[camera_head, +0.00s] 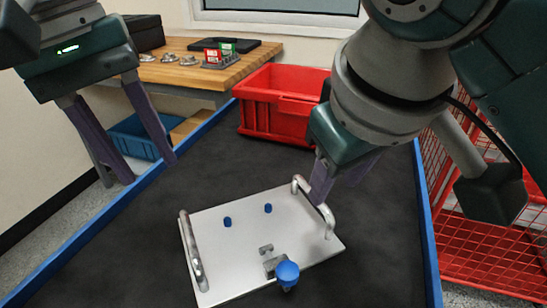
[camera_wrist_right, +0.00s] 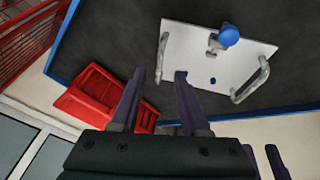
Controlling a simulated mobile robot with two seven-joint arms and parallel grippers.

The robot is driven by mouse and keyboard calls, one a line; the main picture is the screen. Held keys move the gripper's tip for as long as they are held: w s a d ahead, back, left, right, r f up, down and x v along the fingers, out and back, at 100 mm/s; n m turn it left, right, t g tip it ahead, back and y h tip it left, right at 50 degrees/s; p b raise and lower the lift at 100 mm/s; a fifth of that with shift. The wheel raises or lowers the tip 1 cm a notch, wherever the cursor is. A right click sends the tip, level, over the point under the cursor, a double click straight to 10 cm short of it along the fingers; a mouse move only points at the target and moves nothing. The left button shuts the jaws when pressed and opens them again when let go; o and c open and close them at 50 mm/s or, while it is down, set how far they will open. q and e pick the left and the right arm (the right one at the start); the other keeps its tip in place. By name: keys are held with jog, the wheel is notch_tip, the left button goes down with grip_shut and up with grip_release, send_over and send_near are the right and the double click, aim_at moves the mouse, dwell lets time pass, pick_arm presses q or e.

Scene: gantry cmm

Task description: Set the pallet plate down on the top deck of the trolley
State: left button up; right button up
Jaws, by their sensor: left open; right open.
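The pallet plate (camera_head: 245,245), a flat silver plate, lies on the dark, blue-edged top deck (camera_head: 365,260) of the trolley. It has a bar handle at its left (camera_head: 193,250) and another at its right (camera_head: 318,206). It bears two small blue pegs, a clamp and a blue knob (camera_head: 287,271). My right gripper (camera_head: 338,190) is open at the right handle. In the right wrist view that handle (camera_wrist_right: 162,57) shows between and just beyond the fingertips (camera_wrist_right: 159,75); contact cannot be told. My left gripper (camera_head: 150,170) is open, up and left, apart from the plate.
A red bin (camera_head: 275,105) stands on the deck's far end. A wooden bench (camera_head: 185,70) with small parts is behind at the left, with a blue bin (camera_head: 135,138) below it. A red wire cage (camera_head: 485,250) is at the right. The deck around the plate is clear.

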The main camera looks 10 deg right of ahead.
jog(key=shift+v, duration=1.4)
jog(key=shift+r, duration=0.15)
